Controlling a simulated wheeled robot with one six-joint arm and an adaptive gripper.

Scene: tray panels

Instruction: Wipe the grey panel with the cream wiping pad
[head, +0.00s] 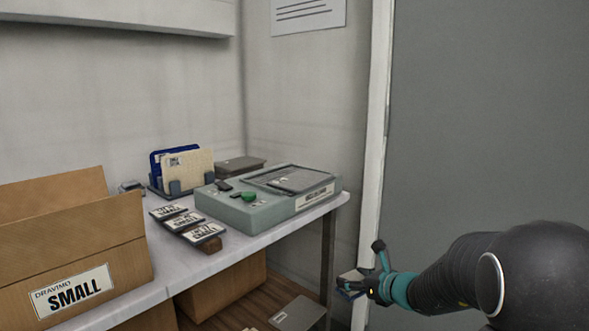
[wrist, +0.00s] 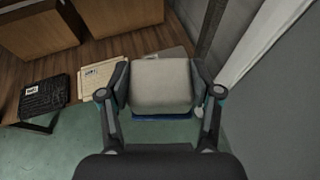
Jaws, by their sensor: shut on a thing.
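My gripper (head: 362,284) is shut on the cream wiping pad (wrist: 162,85), with a finger on either side of it. The pad has a pale, worn-looking face and a blue edge along its lower side in the wrist view. In the head view the pad (head: 347,281) is small and partly hidden by the fingers, right of the table's front corner and below its top. The wrist view does not show this device.
A cardboard box (head: 118,262) marked SMALL stands at the left of the table. Several labelled dark pieces (head: 183,222) lie beside the device. A card holder (head: 174,187) stands behind. Below are a wooden surface (wrist: 105,51), boxes and flat sheets. A white post (head: 374,160) rises right of the table.

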